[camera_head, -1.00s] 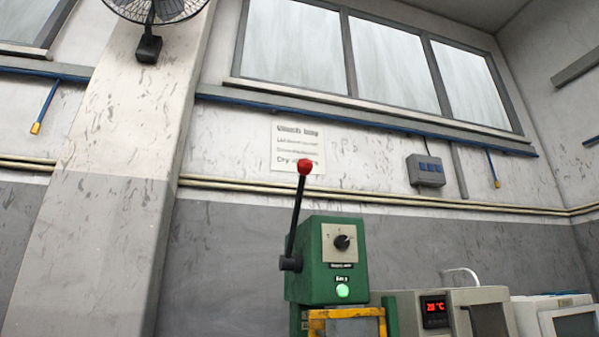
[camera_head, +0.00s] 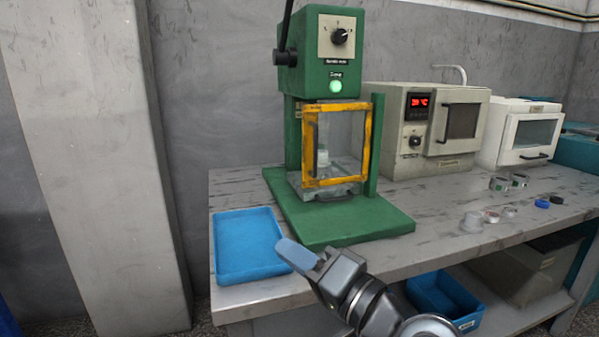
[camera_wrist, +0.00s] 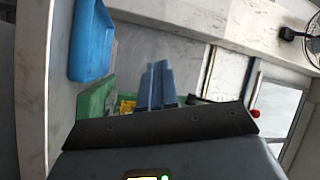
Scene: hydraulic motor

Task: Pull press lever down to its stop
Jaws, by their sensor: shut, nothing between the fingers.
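The green press (camera_head: 315,60) stands on the bench with its yellow-framed guard (camera_head: 366,145) in front. Its black press lever (camera_head: 287,22) rises nearly upright from a pivot on the left side of the press head. The lever's top is cut off by the head view's upper edge. In the wrist view a small red knob (camera_wrist: 256,113) shows at the right, beyond the gripper. My gripper (camera_head: 297,256), with blue fingers, is shut and empty. It is in front of the green base, low and well away from the lever. Its fingers also show in the wrist view (camera_wrist: 156,85).
A blue tray (camera_head: 218,262) lies on the bench (camera_head: 236,300) left of the press. A beige oven (camera_head: 390,110) and a white device (camera_head: 505,140) stand to the right, with several small parts before them. A blue bin (camera_head: 470,322) sits below.

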